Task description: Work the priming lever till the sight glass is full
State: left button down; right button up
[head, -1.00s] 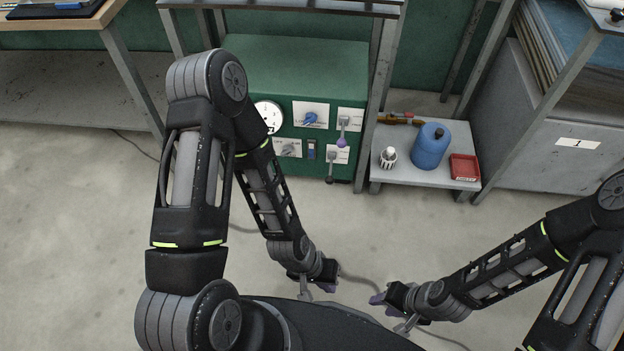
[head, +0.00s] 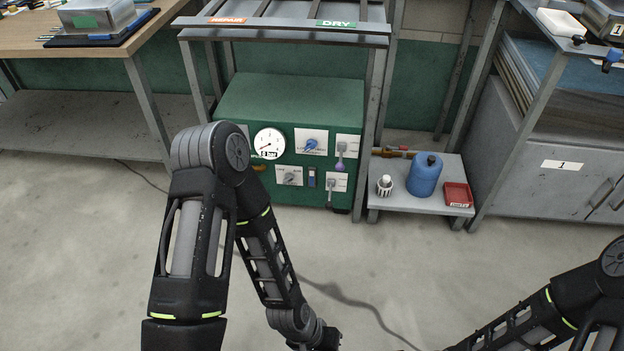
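A green machine (head: 290,100) stands on the floor under a metal rack. Its front has two hanging levers on white plates: one with a purple knob (head: 340,167) and, below it, one with a dark knob (head: 329,205). I cannot tell which is the priming lever; their labels are too small to read. I cannot make out a sight glass. The round white gauge (head: 269,143) has its needle towards the lower left. My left gripper (head: 327,341) is cut off at the bottom edge, well in front of the machine, fingers hidden. My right gripper is below the picture.
A blue knob (head: 311,144), a grey knob (head: 290,177) and a small switch (head: 311,177) share the panel. A low shelf (head: 408,203) at right holds a blue jug (head: 424,175), a white-capped item (head: 385,186) and a red tray (head: 457,194). Open floor, with a cable, lies in front.

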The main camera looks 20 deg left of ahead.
aim_at(329, 205)
jog(key=i+u, duration=0.2)
jog(key=i, duration=0.3)
jog(key=i+l+u, duration=0.2)
jog(key=i, duration=0.3)
jog(key=i+l+u, duration=0.2)
jog(key=i, duration=0.3)
jog(key=i+j, duration=0.05)
